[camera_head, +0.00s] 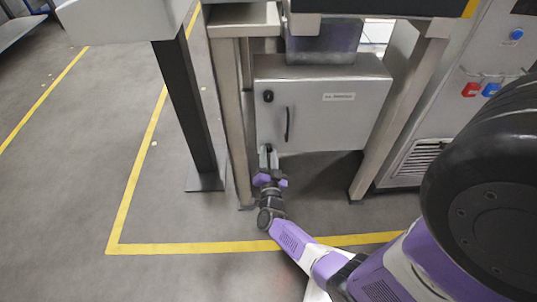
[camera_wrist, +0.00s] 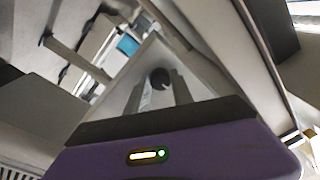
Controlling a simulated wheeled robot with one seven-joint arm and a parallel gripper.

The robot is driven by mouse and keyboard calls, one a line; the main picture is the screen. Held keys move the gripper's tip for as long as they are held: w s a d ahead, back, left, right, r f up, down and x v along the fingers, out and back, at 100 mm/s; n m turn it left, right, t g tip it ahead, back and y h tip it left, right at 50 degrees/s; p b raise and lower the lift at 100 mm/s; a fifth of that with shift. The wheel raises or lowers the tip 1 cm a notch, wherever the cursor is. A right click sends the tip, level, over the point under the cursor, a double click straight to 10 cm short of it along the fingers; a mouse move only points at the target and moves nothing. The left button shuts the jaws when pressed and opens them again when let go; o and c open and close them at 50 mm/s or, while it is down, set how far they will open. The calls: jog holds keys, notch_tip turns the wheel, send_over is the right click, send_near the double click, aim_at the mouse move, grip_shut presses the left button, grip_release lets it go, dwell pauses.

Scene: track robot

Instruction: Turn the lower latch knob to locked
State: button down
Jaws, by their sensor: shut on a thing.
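A grey cabinet (camera_head: 325,105) hangs under the bench, with a black upper knob (camera_head: 268,96) and a black vertical handle (camera_head: 287,124) on its door. My gripper (camera_head: 268,150) reaches up to the lower left of the door, below the upper knob. In the wrist view, my gripper's two fingers (camera_wrist: 160,88) are shut on a dark round lower latch knob (camera_wrist: 160,77). In the head view the fingers mostly hide this knob. I cannot tell which way it is turned.
Metal bench legs (camera_head: 233,120) stand left and right of the cabinet, close to my arm. A dark post (camera_head: 188,115) stands further left. A machine panel (camera_head: 480,90) with red and blue parts is at right. Yellow floor lines (camera_head: 180,248) border open floor.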

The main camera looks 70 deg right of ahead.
jog(key=shift+w, duration=0.1)
jog(key=c, duration=1.1)
grip_release()
jog(key=p+v, duration=0.1)
jog(key=v, duration=0.7)
jog(key=shift+f, duration=0.15)
